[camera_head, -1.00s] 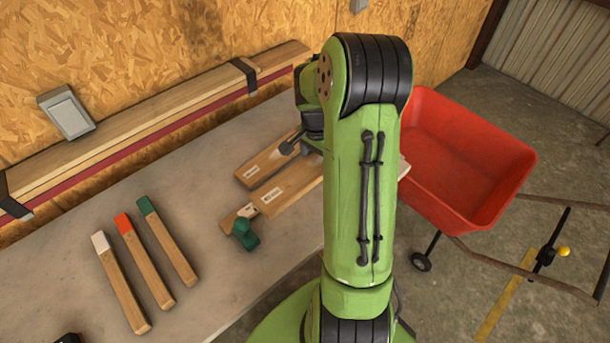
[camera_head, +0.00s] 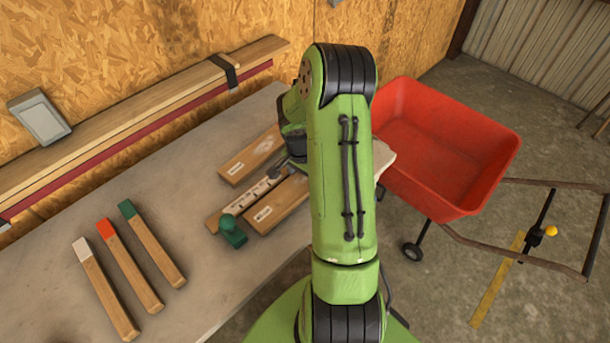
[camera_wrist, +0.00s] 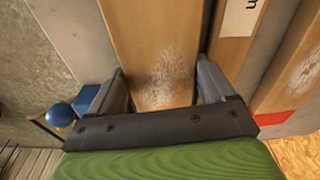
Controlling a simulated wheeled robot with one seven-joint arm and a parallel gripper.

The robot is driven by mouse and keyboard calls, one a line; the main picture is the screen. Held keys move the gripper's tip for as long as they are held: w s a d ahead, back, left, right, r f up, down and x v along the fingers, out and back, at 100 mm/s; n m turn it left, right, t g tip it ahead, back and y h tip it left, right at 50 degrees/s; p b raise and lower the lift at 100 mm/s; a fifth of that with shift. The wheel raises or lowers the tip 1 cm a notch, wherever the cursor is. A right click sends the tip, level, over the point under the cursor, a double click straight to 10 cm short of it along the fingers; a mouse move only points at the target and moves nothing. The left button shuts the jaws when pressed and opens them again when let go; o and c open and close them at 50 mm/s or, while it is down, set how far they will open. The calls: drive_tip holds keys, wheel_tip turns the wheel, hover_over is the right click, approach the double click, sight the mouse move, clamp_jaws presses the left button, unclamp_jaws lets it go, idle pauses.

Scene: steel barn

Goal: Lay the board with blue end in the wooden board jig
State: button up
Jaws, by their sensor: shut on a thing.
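The wooden board jig (camera_head: 214,222) lies on the grey table in the head view, with labelled wooden blocks and a pale strip with dark openings between two of them. A green knob (camera_head: 232,232) is at its left end. My arm covers its right part. In the wrist view my gripper (camera_wrist: 164,95) is shut on a wooden board (camera_wrist: 155,40), taken as the board with blue end; no blue end shows on it. Whether this board touches the jig cannot be told. In the head view my gripper is mostly hidden behind my arm.
Boards with white (camera_head: 82,249), red (camera_head: 105,231) and green (camera_head: 127,209) ends lie at left on the table. A blue knob (camera_wrist: 60,116) is left of my gripper. Long planks (camera_head: 130,120) lie along the wall. A red cart (camera_head: 450,140) stands beyond the table.

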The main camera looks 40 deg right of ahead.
drive_tip(key=shift+f, duration=0.3)
drive_tip(key=o, duration=1.6)
drive_tip(key=shift+r, duration=0.1)
drive_tip(key=shift+c, duration=0.2)
